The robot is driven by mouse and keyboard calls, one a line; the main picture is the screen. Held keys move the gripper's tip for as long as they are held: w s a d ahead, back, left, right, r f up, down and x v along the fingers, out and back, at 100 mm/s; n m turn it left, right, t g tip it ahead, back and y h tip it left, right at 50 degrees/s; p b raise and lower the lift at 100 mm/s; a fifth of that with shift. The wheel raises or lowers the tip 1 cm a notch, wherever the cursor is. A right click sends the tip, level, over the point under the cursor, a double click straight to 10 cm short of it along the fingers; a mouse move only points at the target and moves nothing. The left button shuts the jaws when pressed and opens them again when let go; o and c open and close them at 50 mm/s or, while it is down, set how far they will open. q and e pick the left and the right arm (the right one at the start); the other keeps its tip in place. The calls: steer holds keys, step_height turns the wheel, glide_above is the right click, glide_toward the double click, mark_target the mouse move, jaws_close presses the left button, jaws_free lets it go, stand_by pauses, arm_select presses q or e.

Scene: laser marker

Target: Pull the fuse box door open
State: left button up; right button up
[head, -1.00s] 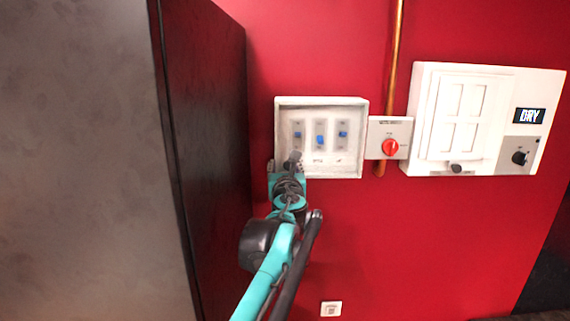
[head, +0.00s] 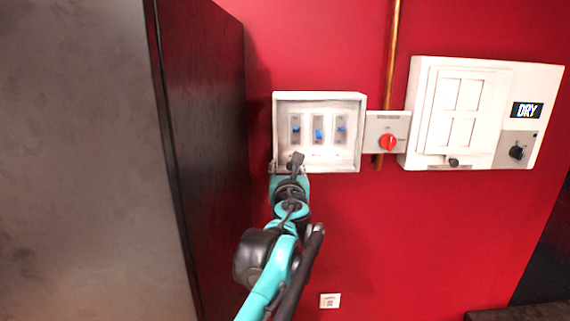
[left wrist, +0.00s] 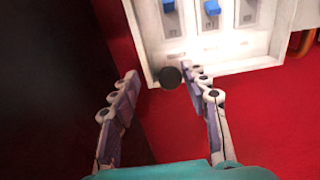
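The white fuse box (head: 318,96) hangs on the red wall, with several blue switches (head: 319,134) showing inside its frame. I cannot tell a separate door panel from the frame. In the left wrist view, the box's lower rim (left wrist: 228,67) shows at the top, with a dark round knob (left wrist: 170,77) at its lower left corner. My left gripper (head: 290,168) is at that corner. In the left wrist view its fingers (left wrist: 162,76) are open, with the knob between the tips. Contact with the knob is not clear. My right gripper is out of view.
A dark tall cabinet (head: 205,150) stands close on the left. Right of the box are a red rotary switch (head: 388,142), a copper pipe (head: 391,60) and a white panel with a DRY display (head: 527,110). The wall below is mostly clear, with a small socket (head: 330,300).

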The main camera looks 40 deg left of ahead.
arm_select(q)
steer(key=shift+w+d+p+v, duration=0.15)
steer(key=shift+p+v, duration=0.1)
steer(key=shift+v, duration=0.75)
steer(key=shift+w+d+p+v, duration=0.15)
steer(key=shift+p+v, duration=0.1)
steer(key=shift+v, duration=0.75)
steer(key=shift+s, duration=0.5)
steer(key=shift+w, duration=0.2)
steer(key=shift+d, duration=0.1)
steer(key=shift+w+d+f+b, duration=0.1)
steer(key=shift+f+b, duration=0.05)
steer(key=shift+b, duration=0.2)
steer(key=s+d+n+g+y+b, duration=0.1)
steer(key=d+n+g+y+b, duration=0.35)
steer(key=d+b, duration=0.55)
steer(key=s+b+x, duration=0.1)
steer(key=x, duration=0.8)
steer(key=shift+a, duration=0.65)
